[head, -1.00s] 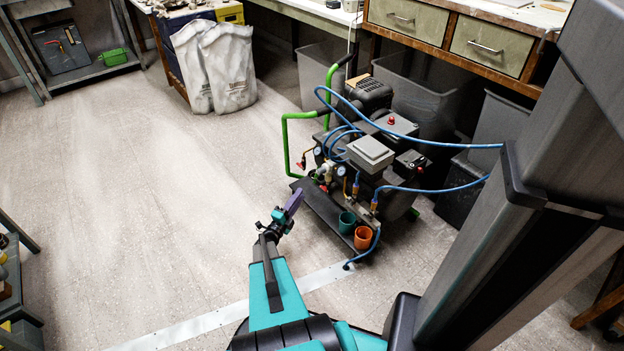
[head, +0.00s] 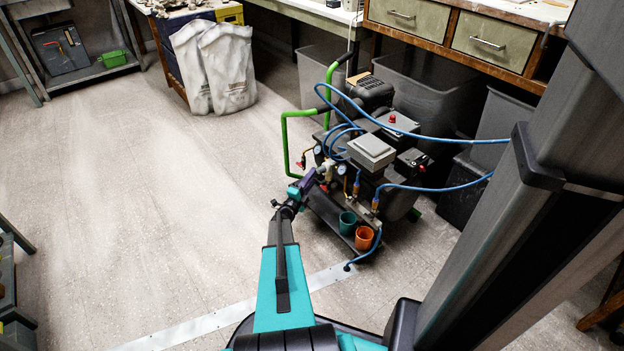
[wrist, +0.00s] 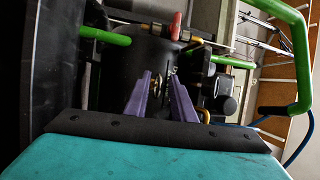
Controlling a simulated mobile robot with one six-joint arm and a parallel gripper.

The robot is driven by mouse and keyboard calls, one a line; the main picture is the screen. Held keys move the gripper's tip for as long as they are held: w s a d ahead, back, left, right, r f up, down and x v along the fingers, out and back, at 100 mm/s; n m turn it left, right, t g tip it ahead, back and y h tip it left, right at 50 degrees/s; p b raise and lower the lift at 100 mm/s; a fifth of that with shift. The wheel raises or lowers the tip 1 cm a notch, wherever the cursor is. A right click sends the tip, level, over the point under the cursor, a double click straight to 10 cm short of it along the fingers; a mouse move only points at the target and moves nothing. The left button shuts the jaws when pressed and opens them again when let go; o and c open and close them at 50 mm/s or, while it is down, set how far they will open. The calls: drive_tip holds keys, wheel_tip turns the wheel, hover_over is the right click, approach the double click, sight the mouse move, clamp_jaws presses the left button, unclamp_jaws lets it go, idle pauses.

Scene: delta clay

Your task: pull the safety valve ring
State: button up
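The compressor (head: 365,165) with its valves and gauges stands on the floor right of centre in the head view. My gripper (head: 308,180) reaches its near left side, by the brass fittings (head: 327,168). In the wrist view my gripper's two purple fingers (wrist: 160,82) stand apart, with a dark tank (wrist: 135,62) behind them. A small metal fitting (wrist: 172,72) shows near the right fingertip. I cannot tell whether it is the safety valve ring or whether a finger touches it. A red valve handle (wrist: 176,25) sits on a brass pipe above the fingers.
A green tube handle (head: 285,140) rises left of my gripper; it also shows in the wrist view (wrist: 290,20). Blue hoses (head: 440,140) run right. The floor left is clear.

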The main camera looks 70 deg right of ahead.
clamp_jaws()
drive_tip(key=shift+w+a+r, duration=0.1)
drive_tip(key=shift+w+a, duration=0.45)
drive_tip(key=shift+a, duration=0.25)
unclamp_jaws()
